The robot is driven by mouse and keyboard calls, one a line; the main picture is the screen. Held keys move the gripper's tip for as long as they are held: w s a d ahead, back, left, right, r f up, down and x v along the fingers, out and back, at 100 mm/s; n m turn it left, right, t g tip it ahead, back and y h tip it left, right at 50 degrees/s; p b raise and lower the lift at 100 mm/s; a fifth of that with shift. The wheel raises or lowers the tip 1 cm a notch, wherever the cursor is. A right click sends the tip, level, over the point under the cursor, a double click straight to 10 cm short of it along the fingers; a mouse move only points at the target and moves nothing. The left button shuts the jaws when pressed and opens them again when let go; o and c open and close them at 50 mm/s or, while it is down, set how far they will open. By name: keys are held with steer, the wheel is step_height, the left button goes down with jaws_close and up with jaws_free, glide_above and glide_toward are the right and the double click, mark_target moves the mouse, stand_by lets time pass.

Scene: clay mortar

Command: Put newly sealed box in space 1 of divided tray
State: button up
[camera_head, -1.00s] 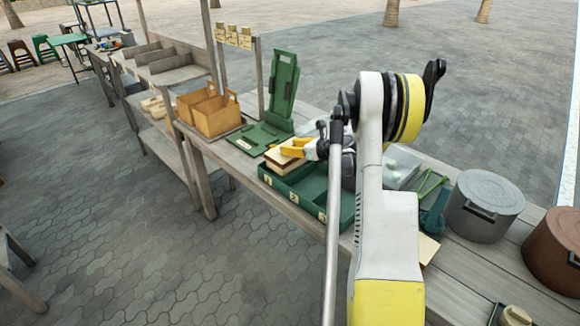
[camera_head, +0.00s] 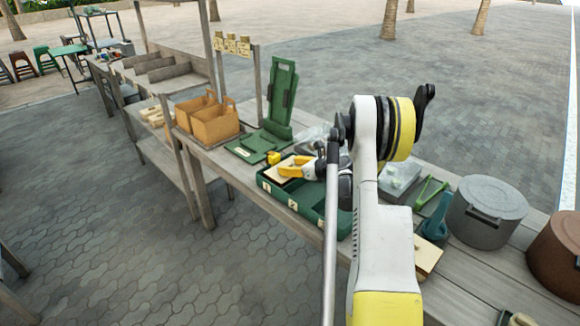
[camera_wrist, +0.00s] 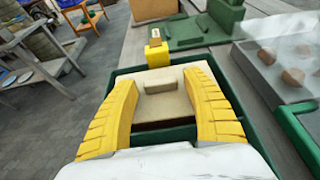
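The beige box (camera_wrist: 165,100) with a raised block on its lid lies between the yellow fingers of my gripper (camera_wrist: 165,82) in the wrist view. The fingers bend against its two sides. In the head view my gripper (camera_head: 296,168) holds the box (camera_head: 284,168) down in the left end of the green divided tray (camera_head: 312,205), at the space marked 1. The tray's front wall carries pale number labels. My arm hides the tray's right part. In the wrist view the tray's dark green rim (camera_wrist: 118,75) surrounds the box; whether its underside touches the floor is hidden.
A green board with an upright panel (camera_head: 283,92) stands behind the tray, with a yellow block (camera_wrist: 157,52) near the rim. Brown carriers (camera_head: 210,118) stand left. A clear-lidded container (camera_head: 398,178), green tools and metal pots (camera_head: 487,210) stand right.

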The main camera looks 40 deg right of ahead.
steer(key=shift+s+r+p, duration=0.3)
steer(key=shift+r+p, duration=0.05)
steer(key=a+p+v, duration=0.1)
steer(key=p+v, duration=0.2)
steer(key=v, duration=0.8)
steer(key=a+r+n+g, duration=0.1)
steer(key=a+r+n, duration=0.35)
steer(key=a, duration=0.35)
steer(key=a+r+n+g+y, duration=0.1)
steer(key=a+r+n+g, duration=0.1)
steer(key=a+r+n, duration=0.4)
steer(key=a+r+n+g, duration=0.15)
steer(key=a+n, duration=0.25)
steer(key=a, duration=0.5)
steer(key=s+a+r+n+g+h, duration=0.2)
steer(key=s+a+r+n, duration=0.1)
steer(key=s+a+n, duration=1.4)
steer(key=s+n, duration=0.2)
steer(key=n, duration=0.1)
steer(key=shift+s+a+n, duration=0.25)
steer(key=shift+s+n, duration=0.05)
steer(key=shift+n, duration=0.05)
